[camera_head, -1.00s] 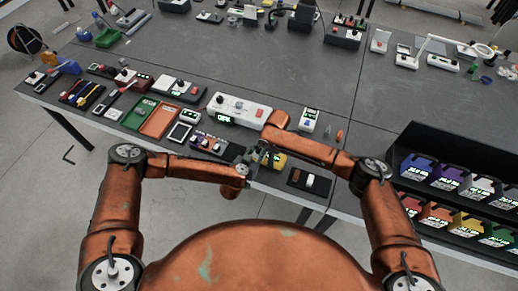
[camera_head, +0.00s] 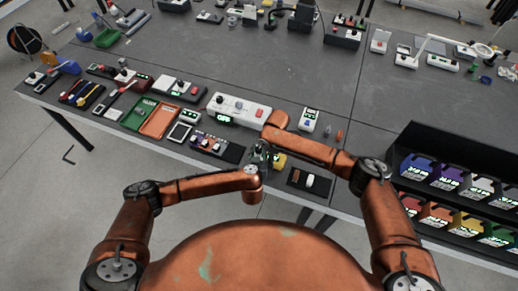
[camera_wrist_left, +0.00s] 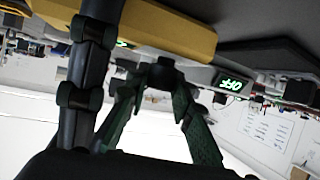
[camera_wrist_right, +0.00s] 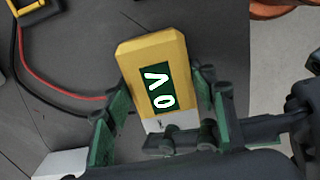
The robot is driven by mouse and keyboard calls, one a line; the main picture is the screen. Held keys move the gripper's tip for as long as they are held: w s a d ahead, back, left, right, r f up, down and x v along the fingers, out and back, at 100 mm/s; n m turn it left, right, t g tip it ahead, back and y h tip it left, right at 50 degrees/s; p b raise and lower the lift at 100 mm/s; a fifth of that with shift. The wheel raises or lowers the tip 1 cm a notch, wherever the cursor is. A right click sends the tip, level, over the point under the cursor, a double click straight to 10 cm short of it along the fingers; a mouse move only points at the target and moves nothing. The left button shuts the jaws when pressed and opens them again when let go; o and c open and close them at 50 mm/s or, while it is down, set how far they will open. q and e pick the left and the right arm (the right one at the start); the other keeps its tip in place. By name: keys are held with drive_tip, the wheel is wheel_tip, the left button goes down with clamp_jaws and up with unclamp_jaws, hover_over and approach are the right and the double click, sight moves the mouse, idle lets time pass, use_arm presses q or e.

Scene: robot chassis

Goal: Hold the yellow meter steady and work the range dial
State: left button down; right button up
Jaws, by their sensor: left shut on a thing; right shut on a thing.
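The yellow meter (camera_wrist_right: 176,60) stands between the two fingers of my right gripper (camera_wrist_right: 166,108), which is shut on its sides. Its green screen reads "0 V" in the right wrist view. In the head view the meter (camera_head: 279,161) shows at the bench's front edge, partly covered by my left gripper (camera_head: 261,156). In the left wrist view the yellow body (camera_wrist_left: 165,28) is at the top, and my left gripper's fingertips (camera_wrist_left: 160,78) are closed on a small dark knob, the range dial (camera_wrist_left: 160,70). The dial's pointer position is hidden.
Red and black leads (camera_wrist_right: 60,97) lie on the bench left of the meter in the right wrist view. A white power strip-like box (camera_head: 240,108) lies behind. A dark pad with small parts (camera_head: 309,182) is to the right. A bin rack (camera_head: 455,185) stands at far right.

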idle(0.3)
use_arm(q)
drive_tip(key=c, duration=1.7)
unclamp_jaws()
drive_tip(key=shift+o, duration=0.2)
